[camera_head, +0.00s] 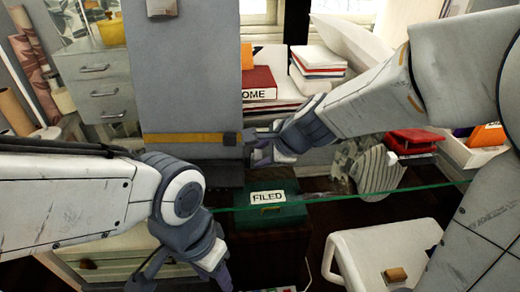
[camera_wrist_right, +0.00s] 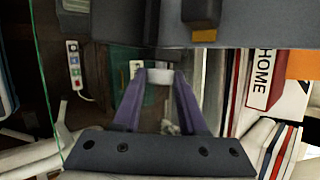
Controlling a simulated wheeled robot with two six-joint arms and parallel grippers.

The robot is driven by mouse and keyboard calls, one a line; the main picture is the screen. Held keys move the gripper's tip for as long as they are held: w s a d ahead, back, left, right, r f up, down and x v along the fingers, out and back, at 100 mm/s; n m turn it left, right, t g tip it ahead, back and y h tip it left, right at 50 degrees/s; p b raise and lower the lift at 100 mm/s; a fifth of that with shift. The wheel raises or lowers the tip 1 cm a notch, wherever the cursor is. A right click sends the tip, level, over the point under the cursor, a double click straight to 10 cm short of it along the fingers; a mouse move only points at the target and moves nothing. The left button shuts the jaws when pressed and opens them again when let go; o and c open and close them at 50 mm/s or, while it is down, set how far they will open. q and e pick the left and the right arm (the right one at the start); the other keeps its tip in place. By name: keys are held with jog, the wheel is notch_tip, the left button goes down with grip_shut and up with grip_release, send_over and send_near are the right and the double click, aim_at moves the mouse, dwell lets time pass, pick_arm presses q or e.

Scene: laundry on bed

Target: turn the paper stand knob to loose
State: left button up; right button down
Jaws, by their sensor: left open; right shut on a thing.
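The paper stand (camera_head: 185,75) is a tall grey upright panel with a yellow strip across it and a dark block at the strip's right end. In the right wrist view the panel (camera_wrist_right: 250,30) spans the top. My right gripper (camera_head: 262,145) reaches in from the right to the panel's right edge. In the wrist view its purple fingers close on a small pale knob (camera_wrist_right: 159,76); the knob's far side is hidden. My left gripper (camera_head: 185,278) hangs low at the bottom left, fingers apart and empty, away from the stand.
A glass edge (camera_head: 345,193) runs across below the right gripper. A green box labelled FILED (camera_head: 285,213) lies below the stand. A grey drawer unit (camera_head: 100,80) is at the left, and a white chair-like piece (camera_head: 375,250) at lower right.

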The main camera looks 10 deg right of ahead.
jog(key=shift+c, duration=2.3)
grip_release()
jog(key=p+v, duration=0.5)
jog(key=v, duration=0.5)
jog(key=shift+r, duration=0.2)
jog(key=shift+s+d, duration=0.1)
jog(key=shift+p, duration=0.3)
